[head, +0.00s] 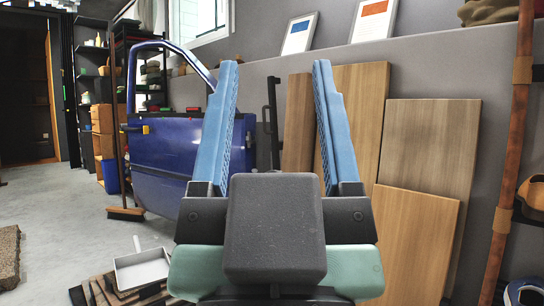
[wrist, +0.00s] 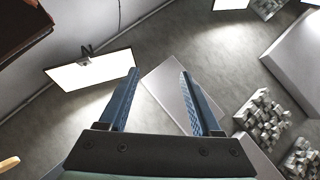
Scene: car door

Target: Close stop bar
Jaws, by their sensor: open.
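A blue car door (head: 165,160) stands upright at the left in the head view, its window frame arching up behind my left finger. A dark upright bar (head: 272,120) stands past the door's right edge, seen between my fingers. I cannot tell surely whether it is the stop bar. My gripper (head: 274,65) is open and empty, its two blue fingers wide apart and pointing up in the picture. It appears nearer the camera than the door and touches nothing visible. It also shows open in the wrist view (wrist: 159,72), where no door is seen.
Wooden boards (head: 430,140) lean against the wall at the right. A broom (head: 126,212) stands left of the door, and a dustpan (head: 142,270) is at lower left. Shelves (head: 100,90) stand behind. The wrist view shows a bright panel (wrist: 90,70).

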